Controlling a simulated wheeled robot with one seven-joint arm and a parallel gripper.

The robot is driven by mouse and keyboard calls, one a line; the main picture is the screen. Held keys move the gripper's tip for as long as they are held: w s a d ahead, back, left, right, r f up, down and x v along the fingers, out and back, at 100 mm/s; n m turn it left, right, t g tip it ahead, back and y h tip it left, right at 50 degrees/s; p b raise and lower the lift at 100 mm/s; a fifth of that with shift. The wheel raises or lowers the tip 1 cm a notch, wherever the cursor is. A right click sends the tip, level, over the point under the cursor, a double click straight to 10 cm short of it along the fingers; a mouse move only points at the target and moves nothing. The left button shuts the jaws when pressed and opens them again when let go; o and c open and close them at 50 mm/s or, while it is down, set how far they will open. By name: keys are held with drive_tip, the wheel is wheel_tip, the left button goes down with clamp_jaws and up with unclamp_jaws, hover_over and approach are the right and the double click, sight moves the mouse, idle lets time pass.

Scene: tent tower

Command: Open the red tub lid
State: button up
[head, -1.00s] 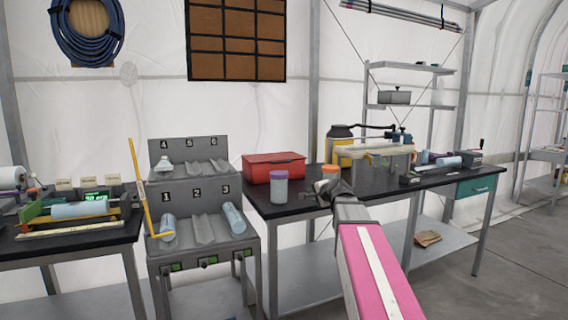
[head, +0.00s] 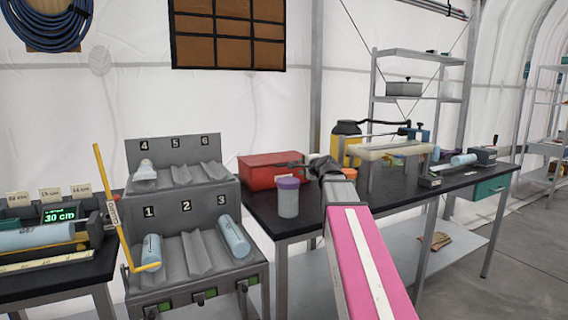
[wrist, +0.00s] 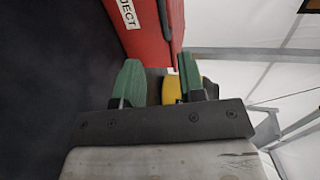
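The red tub (head: 262,170) stands on the black bench, and its lid looks shut in the head view. Part of the red tub, with a white label ending in "JECT", shows close up at the top of the wrist view (wrist: 150,28). My gripper (head: 290,164) is at the right part of the tub in the head view. In the wrist view my gripper's green fingers (wrist: 158,82) are apart with nothing between them, just short of the tub's edge. Whether a finger touches the tub I cannot tell.
A clear jar with a purple lid (head: 288,197) stands in front of the tub. A yellow container (head: 345,145) and a clamp stand (head: 392,150) are to the right on the black bench (head: 425,183). A grey numbered rack (head: 190,255) stands to the left.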

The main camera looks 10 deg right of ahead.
drive_tip(key=x, duration=1.1)
drive_tip(key=shift+w+a+r, duration=0.1)
drive_tip(key=shift+w, duration=0.35)
clamp_jaws()
